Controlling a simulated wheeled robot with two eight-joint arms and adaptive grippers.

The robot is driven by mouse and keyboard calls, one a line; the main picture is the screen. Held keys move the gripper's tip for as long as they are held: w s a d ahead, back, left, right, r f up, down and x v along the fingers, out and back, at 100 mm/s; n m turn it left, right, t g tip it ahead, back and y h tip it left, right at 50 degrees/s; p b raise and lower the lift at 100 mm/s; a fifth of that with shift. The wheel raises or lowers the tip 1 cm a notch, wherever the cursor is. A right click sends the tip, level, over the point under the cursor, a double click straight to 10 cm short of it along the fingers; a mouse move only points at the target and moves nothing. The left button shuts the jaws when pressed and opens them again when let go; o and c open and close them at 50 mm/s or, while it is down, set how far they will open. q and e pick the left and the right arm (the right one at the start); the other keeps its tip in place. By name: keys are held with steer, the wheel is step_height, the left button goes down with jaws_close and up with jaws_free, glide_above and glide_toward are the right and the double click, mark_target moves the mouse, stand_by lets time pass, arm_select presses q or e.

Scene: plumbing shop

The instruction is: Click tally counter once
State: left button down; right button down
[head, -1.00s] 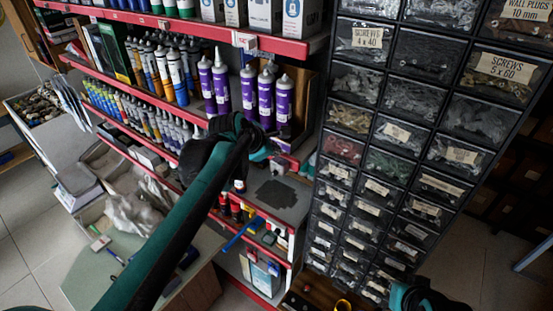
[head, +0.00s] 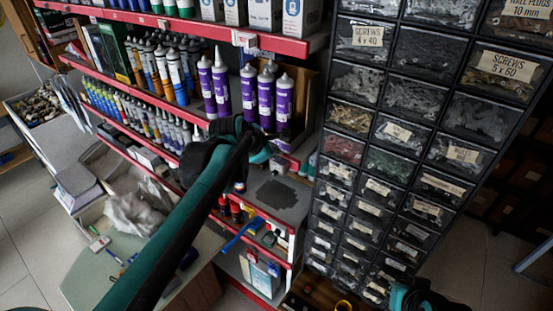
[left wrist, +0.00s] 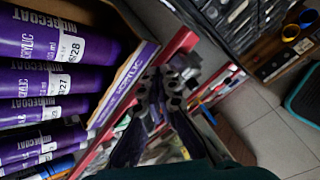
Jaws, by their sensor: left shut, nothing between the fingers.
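My left gripper (head: 240,186) is at the front of the red-edged shelves, below the purple tubes. My own forearm and wrist cover most of it in the head view. In the left wrist view its dark fingers (left wrist: 158,80) come together at the tips, with nothing seen between them. I cannot pick out the tally counter with certainty; small items (head: 270,238) on the lower shelf right of the gripper are too small to tell. A teal and black end of my right arm (head: 420,297) shows at the bottom right edge; its fingers are not clear.
Purple tubes (head: 249,93) stand on the shelf behind the gripper, and show close in the left wrist view (left wrist: 48,90). A tall drawer cabinet (head: 372,165) with screws stands right. A pale-topped table (head: 90,272) is at lower left.

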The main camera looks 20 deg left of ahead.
mark_target(275, 161)
arm_select(q)
steer(key=shift+f+b, duration=0.35)
steer(key=shift+f, duration=0.2)
stand_by(0.4)
steer(key=shift+r, duration=0.15)
steer(key=shift+r+p, duration=0.7)
steer(key=shift+r, duration=0.2)
step_height(275, 161, up, 6)
steer(key=p, duration=0.4)
steer(key=shift+f, duration=0.15)
stand_by(0.4)
